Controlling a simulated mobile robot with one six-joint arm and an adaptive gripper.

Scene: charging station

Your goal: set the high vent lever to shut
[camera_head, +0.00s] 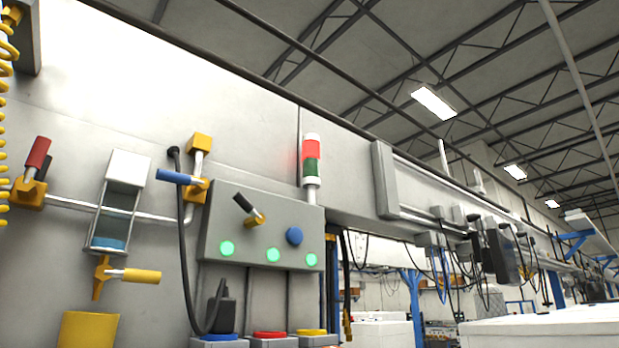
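Several levers show on the grey wall panel, and no label marks one as the high vent lever. A blue-handled lever (176,177) sits on a yellow valve body on the pipe, its handle pointing left and nearly level. A red-handled lever (38,153) on a yellow valve at the far left points up and slightly right. A yellow-handled lever (140,275) below the sight glass points right, nearly level. A black-handled lever (243,203) on the control box tilts up to the left. My gripper is not in view.
The control box (225,215) has a blue knob (294,236) and several lit green lamps. A black cable (183,255) hangs beside the blue lever. A sight glass (118,205), a yellow container (87,330) and a red-green signal light (311,160) are nearby.

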